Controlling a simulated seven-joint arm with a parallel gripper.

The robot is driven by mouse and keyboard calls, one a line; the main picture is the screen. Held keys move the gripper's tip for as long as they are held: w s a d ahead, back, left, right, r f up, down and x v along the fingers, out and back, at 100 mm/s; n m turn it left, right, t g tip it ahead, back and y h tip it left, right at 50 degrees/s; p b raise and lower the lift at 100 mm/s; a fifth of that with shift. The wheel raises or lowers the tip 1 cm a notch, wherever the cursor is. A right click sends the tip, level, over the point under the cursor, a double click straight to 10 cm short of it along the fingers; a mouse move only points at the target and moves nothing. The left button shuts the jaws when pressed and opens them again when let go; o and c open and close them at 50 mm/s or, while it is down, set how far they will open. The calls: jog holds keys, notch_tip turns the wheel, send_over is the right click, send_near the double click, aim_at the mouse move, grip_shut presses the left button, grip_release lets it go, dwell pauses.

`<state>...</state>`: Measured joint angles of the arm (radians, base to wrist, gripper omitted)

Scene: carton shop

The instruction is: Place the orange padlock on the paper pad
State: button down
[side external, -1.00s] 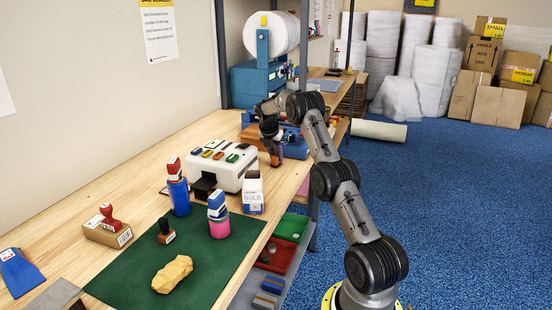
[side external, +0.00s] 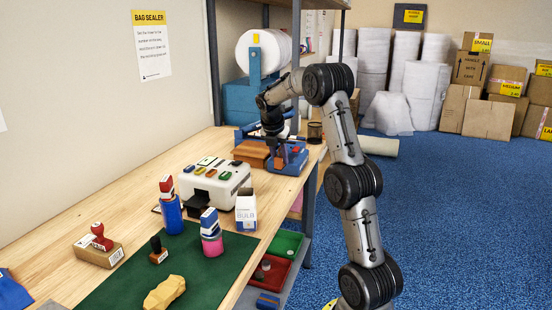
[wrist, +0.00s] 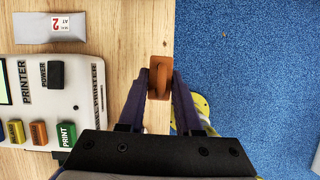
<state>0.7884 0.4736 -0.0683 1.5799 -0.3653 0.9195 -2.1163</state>
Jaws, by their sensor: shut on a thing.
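The orange padlock (wrist: 160,78) is in the wrist view between the two fingers, and my gripper (wrist: 160,92) is shut on it. Below it in that view run the bench's wooden top and its right edge, with blue floor beyond. In the side view my gripper (side external: 279,150) is behind the white printer, in front of blue equipment; the padlock there is small and partly hidden by the fingers. I cannot make out a paper pad for certain in either view.
The white label printer (side external: 215,182) stands left of my gripper. A brown block (side external: 250,152) and blue equipment (side external: 288,166) are close by. A bulb carton (side external: 246,212), stamps and a green mat (side external: 220,272) are nearer the camera. A grey packet (wrist: 48,28) lies on the bench.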

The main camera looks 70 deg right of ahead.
jog(key=shift+s+a+r, duration=0.25)
jog(key=shift+a+r, duration=0.05)
jog(key=shift+a, duration=0.15)
jog(key=w+a+r+n+t, duration=0.1)
jog(key=w+a+r+n, duration=0.15)
jog(key=a, duration=0.95)
jog(key=w+a+r+n+t, duration=0.1)
jog(key=w+a+n, duration=0.3)
jog(key=a, duration=0.9)
jog(key=s+a+n+t+y, duration=0.1)
jog(key=s+a+n, duration=0.35)
jog(key=a, duration=0.55)
jog(key=s+a+n+t+y, duration=0.1)
jog(key=s+a+n+y, duration=0.15)
jog(key=s+a, duration=0.6)
send_near(160, 286)
jog(key=shift+w+d+f+n+h, duration=0.2)
jog(key=shift+w+f+n+h, duration=0.05)
jog(key=shift+w+f+h, duration=0.1)
jog(key=shift+w+f, duration=0.25)
jog(key=shift+f, duration=0.15)
jog(key=shift+w+a+f, duration=0.1)
jog(key=shift+w+f, duration=0.05)
jog(key=shift+f, duration=1.5)
